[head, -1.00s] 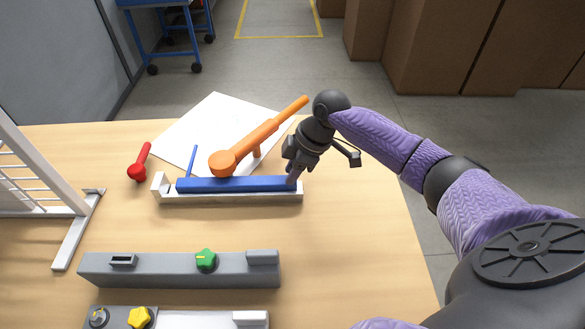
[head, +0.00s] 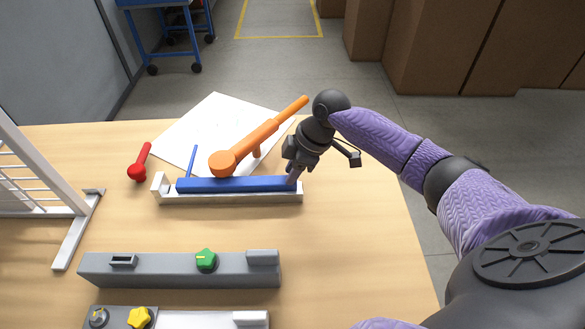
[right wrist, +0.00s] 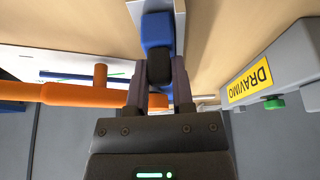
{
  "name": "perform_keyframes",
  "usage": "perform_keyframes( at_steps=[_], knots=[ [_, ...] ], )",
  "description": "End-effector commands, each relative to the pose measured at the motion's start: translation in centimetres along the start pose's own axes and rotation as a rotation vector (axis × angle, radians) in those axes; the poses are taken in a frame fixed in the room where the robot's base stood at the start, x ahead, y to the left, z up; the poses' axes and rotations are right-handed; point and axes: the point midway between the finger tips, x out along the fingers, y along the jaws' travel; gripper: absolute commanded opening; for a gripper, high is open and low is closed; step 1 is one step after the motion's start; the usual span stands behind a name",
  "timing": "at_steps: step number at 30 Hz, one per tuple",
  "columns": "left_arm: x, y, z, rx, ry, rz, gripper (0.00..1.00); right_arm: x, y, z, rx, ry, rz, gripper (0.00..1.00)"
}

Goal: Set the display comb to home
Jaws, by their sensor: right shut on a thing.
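A long blue bar (head: 235,185) lies in a white channel (head: 230,198) on the table; it may be the display comb, but I cannot tell for sure. My right gripper (head: 294,172) is at the bar's right end, pointing down. In the right wrist view its fingers (right wrist: 158,85) are closed around a dark block (right wrist: 159,66) at the blue bar (right wrist: 157,32). The gripper hides part of that end in the head view. My left gripper is not in view.
An orange tool (head: 255,140) lies behind the bar, near a white sheet (head: 200,125) and a red-handled piece (head: 139,165). A grey rail with a green knob (head: 206,260) and a unit with a yellow knob (head: 140,317) are in front. A white wire rack (head: 40,180) stands left.

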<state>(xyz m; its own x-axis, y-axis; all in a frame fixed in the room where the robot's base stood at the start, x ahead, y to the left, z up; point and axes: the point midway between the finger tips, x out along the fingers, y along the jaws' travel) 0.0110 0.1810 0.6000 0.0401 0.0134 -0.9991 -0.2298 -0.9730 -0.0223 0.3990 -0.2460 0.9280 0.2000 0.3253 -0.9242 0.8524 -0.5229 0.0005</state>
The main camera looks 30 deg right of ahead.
Motion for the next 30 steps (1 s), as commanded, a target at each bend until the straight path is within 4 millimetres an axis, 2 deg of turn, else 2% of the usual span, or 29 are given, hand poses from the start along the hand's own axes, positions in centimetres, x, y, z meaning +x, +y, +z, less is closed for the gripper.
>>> perform_keyframes(
  at_steps=[8, 15, 24, 25, 29, 30],
  knots=[
    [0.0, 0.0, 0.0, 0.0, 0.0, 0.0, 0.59, 0.0, 0.0, -0.1, 0.0, 0.0, 0.0, 0.0],
    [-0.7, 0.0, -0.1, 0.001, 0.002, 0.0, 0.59, 1.1, 0.0, -2.8, 0.0, 0.003, -0.001, 0.0],
    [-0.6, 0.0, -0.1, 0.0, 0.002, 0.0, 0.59, 1.3, -0.1, -3.1, 0.0, 0.005, -0.002, 0.0],
    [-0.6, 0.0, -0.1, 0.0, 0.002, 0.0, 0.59, 1.3, -0.1, -3.1, -0.001, 0.005, -0.001, 0.36],
    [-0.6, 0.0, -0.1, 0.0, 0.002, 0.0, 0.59, 1.3, 0.0, -3.1, 0.0, 0.004, -0.001, 0.63],
    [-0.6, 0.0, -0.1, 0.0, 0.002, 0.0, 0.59, 1.3, 0.0, -3.1, 0.0, 0.003, -0.001, 0.65]
  ],
)
